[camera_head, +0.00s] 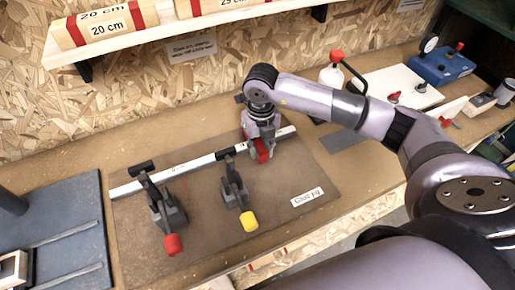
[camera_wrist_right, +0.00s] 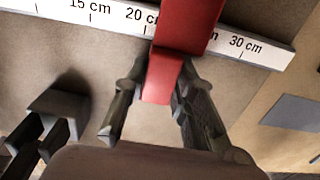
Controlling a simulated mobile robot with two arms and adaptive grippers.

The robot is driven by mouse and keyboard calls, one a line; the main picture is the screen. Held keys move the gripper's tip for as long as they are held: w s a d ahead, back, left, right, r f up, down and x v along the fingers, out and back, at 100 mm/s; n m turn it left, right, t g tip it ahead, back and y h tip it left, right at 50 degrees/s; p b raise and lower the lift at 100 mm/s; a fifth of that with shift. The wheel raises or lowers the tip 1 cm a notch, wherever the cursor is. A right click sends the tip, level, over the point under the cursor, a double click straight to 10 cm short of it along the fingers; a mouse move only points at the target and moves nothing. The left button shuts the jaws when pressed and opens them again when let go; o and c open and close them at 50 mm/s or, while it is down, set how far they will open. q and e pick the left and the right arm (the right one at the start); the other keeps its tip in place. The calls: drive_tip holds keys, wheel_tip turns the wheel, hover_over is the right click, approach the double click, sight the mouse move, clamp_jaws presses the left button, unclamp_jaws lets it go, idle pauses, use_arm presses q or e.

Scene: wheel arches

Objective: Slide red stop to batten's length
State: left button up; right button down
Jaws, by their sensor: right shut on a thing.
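The red stop (camera_head: 262,150) sits on the white ruler rail (camera_head: 212,157) of the glue jig (camera_head: 215,225). My right gripper (camera_head: 261,140) reaches down from above and is shut on the stop. In the right wrist view the red stop (camera_wrist_right: 185,40) crosses the ruler (camera_wrist_right: 110,12) between the 20 cm and 30 cm labels, hiding part of the scale. Its lower red block lies between my fingers (camera_wrist_right: 158,90). Battens labelled 20 cm (camera_head: 104,28) and another size, partly cut off, lie on the shelf above. My left gripper is not in view.
Two toggle clamps stand on the jig left of the stop, one with a red handle (camera_head: 173,245), one with a yellow handle (camera_head: 249,221). A dark grey plate (camera_head: 55,245) lies at left. A white bottle with a red cap (camera_head: 331,75) and a blue box (camera_head: 442,66) stand behind.

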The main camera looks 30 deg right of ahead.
drive_tip(key=d+b, duration=0.1)
drive_tip(key=d, duration=0.2)
drive_tip(key=d+b, duration=0.1)
drive_tip(key=d, duration=0.2)
drive_tip(key=d+b, duration=0.1)
drive_tip(key=d, duration=0.2)
drive_tip(key=shift+s+d, duration=0.3)
drive_tip(key=c, duration=1.3)
unclamp_jaws()
drive_tip(key=shift+d, duration=0.1)
drive_tip(key=shift+r, duration=0.15)
wheel_tip(320, 180, up, 12)
drive_tip(key=shift+f, duration=0.15)
